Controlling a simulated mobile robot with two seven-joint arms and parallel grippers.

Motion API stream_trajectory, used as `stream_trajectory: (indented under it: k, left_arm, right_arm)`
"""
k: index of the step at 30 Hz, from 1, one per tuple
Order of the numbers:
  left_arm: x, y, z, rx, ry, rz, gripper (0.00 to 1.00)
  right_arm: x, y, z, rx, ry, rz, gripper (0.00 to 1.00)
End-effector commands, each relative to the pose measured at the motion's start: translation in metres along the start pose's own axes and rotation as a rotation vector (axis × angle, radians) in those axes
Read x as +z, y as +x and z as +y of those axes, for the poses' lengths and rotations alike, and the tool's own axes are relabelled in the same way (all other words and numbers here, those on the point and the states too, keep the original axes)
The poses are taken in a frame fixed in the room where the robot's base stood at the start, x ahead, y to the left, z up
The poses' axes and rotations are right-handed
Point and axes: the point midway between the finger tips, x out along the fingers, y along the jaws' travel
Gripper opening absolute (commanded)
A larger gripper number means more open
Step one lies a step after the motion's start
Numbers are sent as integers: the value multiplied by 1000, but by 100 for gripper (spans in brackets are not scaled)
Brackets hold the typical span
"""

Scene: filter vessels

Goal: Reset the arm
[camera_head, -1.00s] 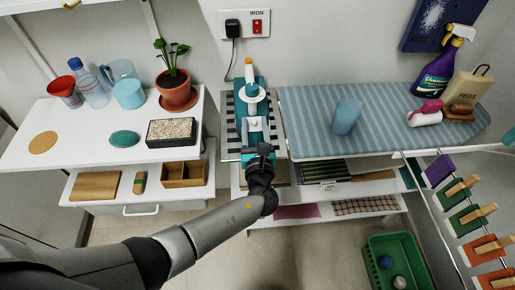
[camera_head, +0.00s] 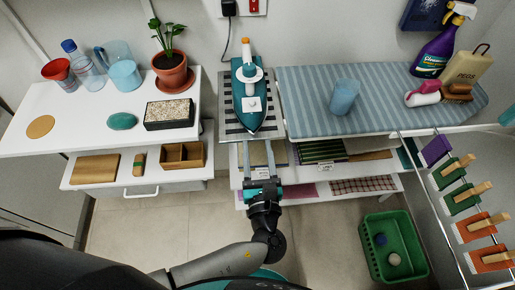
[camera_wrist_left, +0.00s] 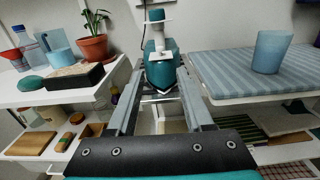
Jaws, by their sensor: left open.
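My left gripper (camera_head: 257,156) is open and empty. Its two long grey fingers point away from me, in front of the shelf edge below the ironing board. The gripper also shows in the left wrist view (camera_wrist_left: 159,98), with a gap between its fingers. A teal and white iron (camera_head: 249,95) lies on a striped metal rest (camera_head: 227,118), beyond the fingertips and apart from them. In the left wrist view the iron (camera_wrist_left: 160,68) appears just past the fingers. My right gripper is not in view.
The ironing board (camera_head: 300,107) holds a blue cup (camera_head: 344,96), a spray bottle (camera_head: 440,45) and brushes. At left a white table (camera_head: 75,113) holds a potted plant (camera_head: 172,72), a jug and a pebble tray (camera_head: 169,114). A green basket (camera_head: 366,240) stands on the floor at right.

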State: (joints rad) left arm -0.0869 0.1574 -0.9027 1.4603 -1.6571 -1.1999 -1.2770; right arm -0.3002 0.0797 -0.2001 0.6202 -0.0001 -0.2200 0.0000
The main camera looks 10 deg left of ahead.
Motion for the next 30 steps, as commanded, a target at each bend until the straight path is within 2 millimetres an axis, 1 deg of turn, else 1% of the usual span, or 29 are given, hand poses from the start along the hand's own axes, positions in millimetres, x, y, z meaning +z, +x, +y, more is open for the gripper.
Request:
stream_trajectory:
  k: [10, 12, 14, 17, 18, 20, 21, 22, 23, 24, 26, 27, 29, 30]
  left_arm:
    - [-1, 0, 0, 0, -1, 4, 52]
    - [-10, 1, 3, 4, -11, 28, 52]
    - [-28, 2, 8, 11, -35, 75, 52]
    - [-80, 1, 24, 45, -113, 217, 52]
    - [-107, -2, 33, 71, -163, 289, 52]
    - [-150, -10, 49, 125, -253, 407, 52]
    - [-178, -18, 60, 170, -321, 486, 52]
    - [-199, -26, 68, 207, -375, 541, 52]
    - [-219, -34, 77, 250, -432, 596, 52]
    - [-245, -46, 89, 314, -512, 664, 52]
    - [-282, -69, 106, 426, -641, 759, 52]
    - [-305, -86, 117, 510, -736, 814, 52]
    - [-336, -112, 131, 646, -882, 880, 52]
    - [-354, -131, 140, 744, -983, 912, 52]
  right_arm:
    - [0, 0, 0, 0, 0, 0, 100]
    - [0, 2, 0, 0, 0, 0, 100]
    - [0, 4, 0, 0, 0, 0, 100]
    - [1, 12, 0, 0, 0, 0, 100]
    - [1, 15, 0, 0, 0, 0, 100]
    - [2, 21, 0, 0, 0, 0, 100]
    - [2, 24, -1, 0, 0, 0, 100]
    - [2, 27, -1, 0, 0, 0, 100]
    - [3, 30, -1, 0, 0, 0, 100]
    - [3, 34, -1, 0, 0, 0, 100]
    - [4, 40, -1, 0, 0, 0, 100]
    - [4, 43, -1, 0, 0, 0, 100]
    - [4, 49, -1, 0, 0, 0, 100]
    - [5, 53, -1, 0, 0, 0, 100]
